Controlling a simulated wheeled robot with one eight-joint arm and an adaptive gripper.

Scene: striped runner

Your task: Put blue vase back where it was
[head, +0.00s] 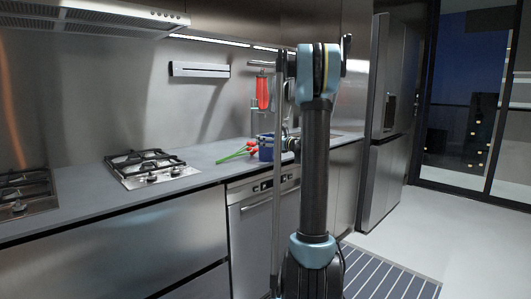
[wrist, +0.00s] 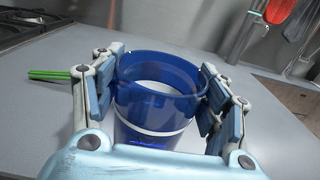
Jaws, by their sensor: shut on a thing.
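The blue vase (head: 265,153) is at the counter's edge region in the head view, partly hidden behind my arm. In the wrist view the blue vase (wrist: 158,100) is a translucent blue cup with a pale band, open at the top, with its base hidden. My gripper (wrist: 159,82) is shut on it, one finger on each side. In the head view my gripper is mostly hidden behind my arm. I cannot tell whether the vase touches the counter.
Red tulips with green stems (head: 238,153) lie on the grey counter (head: 215,158) left of the vase; green stems (wrist: 55,75) show in the wrist view. A gas hob (head: 150,168) is further left. Red utensils (head: 263,92) hang on the wall behind. A striped runner (head: 385,277) covers the floor.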

